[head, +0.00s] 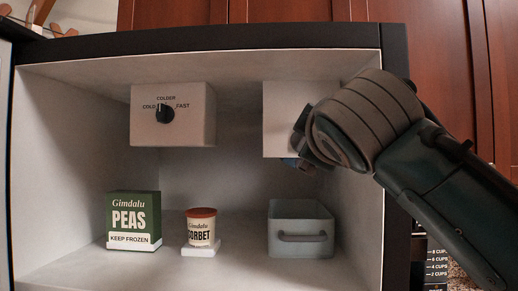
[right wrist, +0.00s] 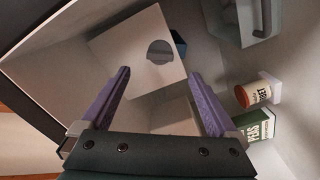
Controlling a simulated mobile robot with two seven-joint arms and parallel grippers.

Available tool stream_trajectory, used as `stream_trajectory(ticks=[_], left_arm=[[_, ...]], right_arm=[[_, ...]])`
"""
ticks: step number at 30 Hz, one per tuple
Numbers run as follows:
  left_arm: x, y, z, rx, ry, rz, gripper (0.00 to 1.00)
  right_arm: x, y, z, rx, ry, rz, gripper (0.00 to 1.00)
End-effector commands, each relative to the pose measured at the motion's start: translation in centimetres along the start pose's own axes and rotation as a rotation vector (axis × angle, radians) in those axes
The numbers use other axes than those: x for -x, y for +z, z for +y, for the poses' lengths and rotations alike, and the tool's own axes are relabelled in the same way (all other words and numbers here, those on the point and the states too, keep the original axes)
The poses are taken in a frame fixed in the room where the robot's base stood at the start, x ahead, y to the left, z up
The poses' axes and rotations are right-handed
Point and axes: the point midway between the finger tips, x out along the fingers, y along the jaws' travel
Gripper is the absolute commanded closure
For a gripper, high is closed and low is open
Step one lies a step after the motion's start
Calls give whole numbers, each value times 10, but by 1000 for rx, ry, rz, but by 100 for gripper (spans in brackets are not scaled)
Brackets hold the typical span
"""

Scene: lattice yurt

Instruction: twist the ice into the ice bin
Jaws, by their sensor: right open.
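The grey ice bin (head: 300,245) with a front handle stands on the freezer floor at right, below a white box (head: 283,105) on the back wall. In the right wrist view that box (right wrist: 120,45) has a round grey knob (right wrist: 160,52) on its face. A small blue part (head: 289,162) shows under the box. My right gripper (right wrist: 158,74) is open, its purple fingers either side of the knob in that view, apart from it and holding nothing. In the head view my right arm hides the box's right part and the knob. My left gripper is not in view.
A second white box (head: 190,104) with a black temperature dial (head: 165,113) hangs at left. A green peas box (head: 133,217) and a sorbet tub (head: 201,229) on a white block stand on the floor. The freezer's right wall is close to my right arm.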

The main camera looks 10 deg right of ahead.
Motion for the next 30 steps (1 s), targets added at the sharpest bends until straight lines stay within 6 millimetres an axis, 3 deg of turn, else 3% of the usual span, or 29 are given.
stream_trajectory(ticks=[6, 8, 11, 14, 15, 19, 24, 30], left_arm=[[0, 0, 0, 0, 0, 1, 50], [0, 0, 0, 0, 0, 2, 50], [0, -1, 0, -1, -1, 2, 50], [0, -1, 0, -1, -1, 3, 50], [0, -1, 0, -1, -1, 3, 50], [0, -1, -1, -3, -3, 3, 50], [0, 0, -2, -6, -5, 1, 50], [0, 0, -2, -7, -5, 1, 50]], right_arm=[[2, 5, -7, -11, -20, -10, 5], [6, 16, -22, -35, -58, -30, 5], [24, 49, -63, -109, -174, -97, 5], [60, 95, -118, -216, -335, -209, 5], [79, 114, -139, -261, -402, -264, 5], [150, 168, -193, -391, -595, -446, 5], [232, 210, -226, -501, -762, -647, 5], [311, 239, -240, -577, -894, -838, 5]])
